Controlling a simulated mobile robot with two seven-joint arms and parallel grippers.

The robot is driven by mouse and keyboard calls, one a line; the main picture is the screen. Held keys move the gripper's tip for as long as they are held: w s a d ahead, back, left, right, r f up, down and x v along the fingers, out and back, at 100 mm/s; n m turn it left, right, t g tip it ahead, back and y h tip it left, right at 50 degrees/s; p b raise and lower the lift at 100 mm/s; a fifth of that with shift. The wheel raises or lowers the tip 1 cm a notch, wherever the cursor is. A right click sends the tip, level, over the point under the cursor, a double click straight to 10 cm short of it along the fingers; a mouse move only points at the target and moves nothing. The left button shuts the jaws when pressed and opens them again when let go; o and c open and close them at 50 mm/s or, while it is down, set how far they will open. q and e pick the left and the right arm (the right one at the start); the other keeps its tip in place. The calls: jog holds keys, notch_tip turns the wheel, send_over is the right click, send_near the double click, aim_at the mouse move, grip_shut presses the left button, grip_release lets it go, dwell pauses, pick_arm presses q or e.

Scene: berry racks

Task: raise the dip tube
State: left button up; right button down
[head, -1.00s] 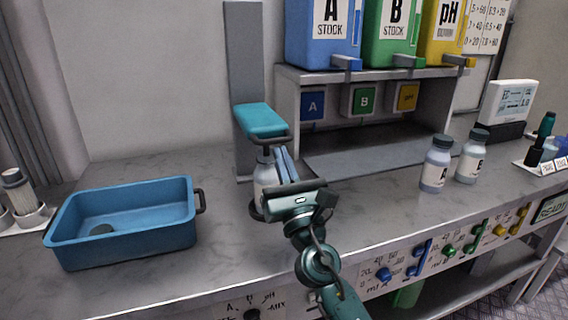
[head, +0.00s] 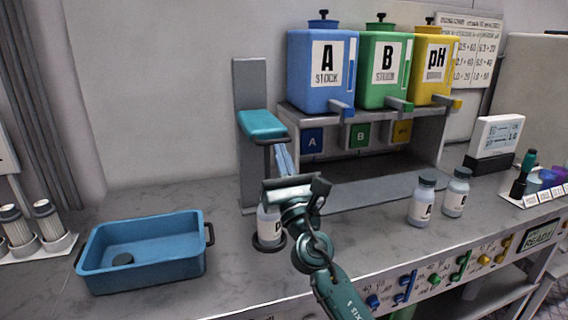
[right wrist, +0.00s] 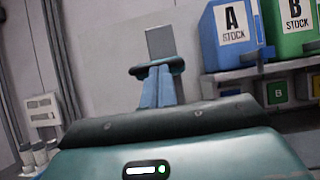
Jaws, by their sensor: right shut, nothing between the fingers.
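A teal dip tube head (head: 262,125) sits on an upright grey column (head: 249,85), in the upper part of the column. A dark handle (head: 268,141) hangs under its front; the tube below is hidden by my arm. A white bottle (head: 269,226) with a dark foot stands on the bench below, partly behind my right arm. My right gripper (head: 280,150) is shut and empty, its blue fingertips up at the handle. In the right wrist view the fingers (right wrist: 157,85) meet the dark handle bar (right wrist: 157,69); I cannot tell if they touch. My left gripper is out of view.
A blue tub (head: 145,270) stands at the left. Stock tanks (head: 322,95) sit on a shelf behind, right of the column. Two capped bottles (head: 422,205) (head: 456,195) stand at the right. Bench between tub and column is clear.

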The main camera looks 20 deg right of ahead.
pick_arm(q)
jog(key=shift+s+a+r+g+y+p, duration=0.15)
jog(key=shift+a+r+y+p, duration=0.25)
jog(key=shift+p, duration=0.75)
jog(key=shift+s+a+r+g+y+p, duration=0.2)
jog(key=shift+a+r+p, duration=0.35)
jog(key=shift+p, duration=0.6)
pick_arm(e)
notch_tip(320, 180, up, 6)
jog(key=shift+r, duration=0.15)
